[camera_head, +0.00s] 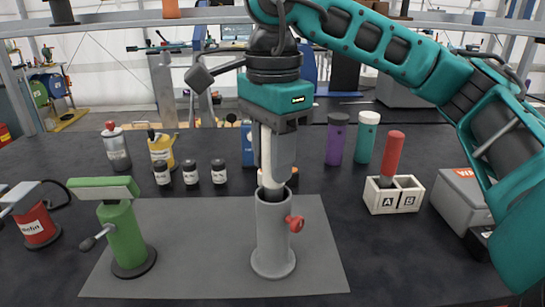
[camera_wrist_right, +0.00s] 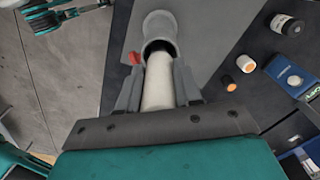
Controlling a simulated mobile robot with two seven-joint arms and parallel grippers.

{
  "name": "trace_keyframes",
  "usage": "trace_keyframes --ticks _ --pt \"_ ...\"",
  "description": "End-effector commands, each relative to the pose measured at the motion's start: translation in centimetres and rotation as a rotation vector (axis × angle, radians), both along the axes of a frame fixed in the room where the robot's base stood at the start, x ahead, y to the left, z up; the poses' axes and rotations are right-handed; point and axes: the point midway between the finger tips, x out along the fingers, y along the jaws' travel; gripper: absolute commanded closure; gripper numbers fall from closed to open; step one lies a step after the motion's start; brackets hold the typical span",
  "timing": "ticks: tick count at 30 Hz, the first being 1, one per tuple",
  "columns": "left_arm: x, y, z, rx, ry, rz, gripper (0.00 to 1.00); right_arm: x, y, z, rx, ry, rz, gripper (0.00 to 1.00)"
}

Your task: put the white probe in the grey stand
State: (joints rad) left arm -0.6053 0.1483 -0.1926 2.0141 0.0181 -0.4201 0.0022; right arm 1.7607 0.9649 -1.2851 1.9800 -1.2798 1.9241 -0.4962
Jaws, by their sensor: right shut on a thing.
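The white probe (camera_head: 266,155) is upright in my right gripper (camera_head: 277,172), whose fingers are shut on it. The grey stand (camera_head: 273,235), a tube with a round foot and a red side knob (camera_head: 295,223), is directly below. The probe's lower end is at the stand's open mouth; how deep it reaches I cannot tell. In the right wrist view the probe (camera_wrist_right: 158,82) runs between the fingers (camera_wrist_right: 157,90) toward the mouth of the stand (camera_wrist_right: 157,27). My left gripper does not show.
A green stand (camera_head: 124,235) is left on the grey mat (camera_head: 200,240). Small jars (camera_head: 190,173) and bottles stand behind. To the right, a white A/B box (camera_head: 394,196) holds a red cylinder (camera_head: 393,153), beside a grey case (camera_head: 462,200). The mat's front right is clear.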

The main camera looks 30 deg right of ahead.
Motion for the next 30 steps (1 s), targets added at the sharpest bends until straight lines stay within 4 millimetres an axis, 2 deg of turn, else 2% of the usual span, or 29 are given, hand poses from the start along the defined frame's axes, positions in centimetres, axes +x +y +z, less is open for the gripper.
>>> trace_keyframes --ticks 9,10,17,25,30 --pt "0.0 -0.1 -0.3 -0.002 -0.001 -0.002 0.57 0.0 0.0 -0.4 0.001 0.000 0.001 1.00" --pt "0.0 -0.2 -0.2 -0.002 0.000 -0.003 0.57 0.0 0.0 -0.3 0.000 0.000 0.001 0.64" --pt "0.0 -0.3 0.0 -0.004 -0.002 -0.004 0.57 0.0 0.0 -0.2 0.000 0.000 0.001 0.42" --pt "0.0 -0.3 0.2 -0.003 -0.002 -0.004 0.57 0.0 0.0 -0.1 0.000 -0.001 0.001 0.40" --pt "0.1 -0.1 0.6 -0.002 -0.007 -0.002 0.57 0.1 0.1 1.5 0.002 -0.004 0.001 0.40"
